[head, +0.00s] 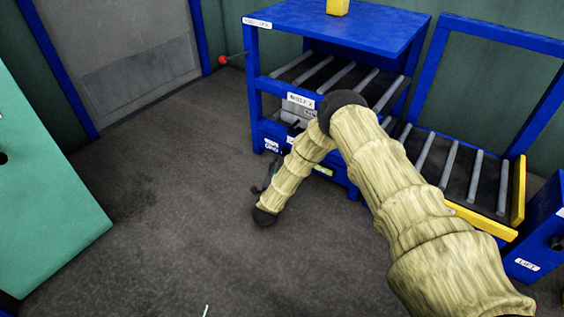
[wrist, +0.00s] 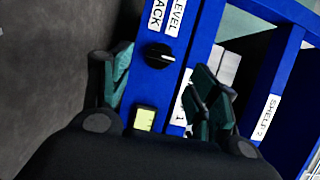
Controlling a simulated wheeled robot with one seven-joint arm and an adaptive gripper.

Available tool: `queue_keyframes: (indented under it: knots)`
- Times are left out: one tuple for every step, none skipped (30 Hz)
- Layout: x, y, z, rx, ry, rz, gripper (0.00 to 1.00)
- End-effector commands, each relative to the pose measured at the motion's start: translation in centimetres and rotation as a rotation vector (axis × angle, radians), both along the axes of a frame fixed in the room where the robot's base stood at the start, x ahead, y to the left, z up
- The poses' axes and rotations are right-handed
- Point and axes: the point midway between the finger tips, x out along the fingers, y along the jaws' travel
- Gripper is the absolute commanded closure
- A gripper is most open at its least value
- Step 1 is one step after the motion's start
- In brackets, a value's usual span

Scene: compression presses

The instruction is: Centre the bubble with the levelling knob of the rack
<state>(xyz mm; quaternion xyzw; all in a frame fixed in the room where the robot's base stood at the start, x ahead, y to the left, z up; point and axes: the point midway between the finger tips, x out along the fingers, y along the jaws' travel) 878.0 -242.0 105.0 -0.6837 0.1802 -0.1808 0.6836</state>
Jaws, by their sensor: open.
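The blue rack (head: 350,30) stands at the back, with roller shelves. My gripper (wrist: 162,62) is open and empty, one finger on each side of the knob in the picture. I cannot tell whether either touches it. In the head view my gripper (head: 265,186) is beside the rack's front, partly hidden.
A SHELF 2 label (head: 301,100) marks the rack. A roller conveyor with a yellow edge (head: 482,221) stands at the right, with a blue unit labelled LIFT (head: 527,265).

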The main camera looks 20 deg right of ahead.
Motion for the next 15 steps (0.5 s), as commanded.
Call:
queue_keyframes:
  knots:
    - [0.8, -0.4, -0.4, 0.000, -0.002, 0.000, 0.39]
    - [1.1, -0.6, -0.4, 0.000, -0.002, 0.000, 0.39]
    - [1.6, -0.9, -0.4, 0.000, -0.002, 0.000, 0.39]
    - [2.0, -1.1, -0.4, 0.000, -0.001, 0.000, 0.39]
    - [2.4, -1.3, -0.4, 0.000, -0.001, 0.000, 0.39]
    - [2.9, -1.6, -0.3, 0.000, -0.002, -0.001, 0.39]
    - [3.2, -1.8, -0.3, 0.001, -0.003, 0.000, 0.39]
    - [3.5, -2.0, -0.3, 0.001, -0.002, 0.000, 0.39]
    - [3.9, -2.2, -0.3, 0.000, -0.001, 0.000, 0.39]
    - [4.1, -2.3, -0.3, 0.000, -0.001, 0.000, 0.39]
    - [4.4, -2.5, -0.3, 0.000, -0.001, 0.000, 0.39]
    - [4.7, -2.6, -0.3, 0.001, 0.000, 0.000, 0.39]
    - [4.8, -2.7, -0.2, 0.001, 0.000, 0.000, 0.39]
    - [5.0, -2.8, -0.2, 0.001, 0.000, 0.000, 0.39]
    - [5.2, -2.9, -0.1, 0.001, 0.000, 0.000, 0.39]
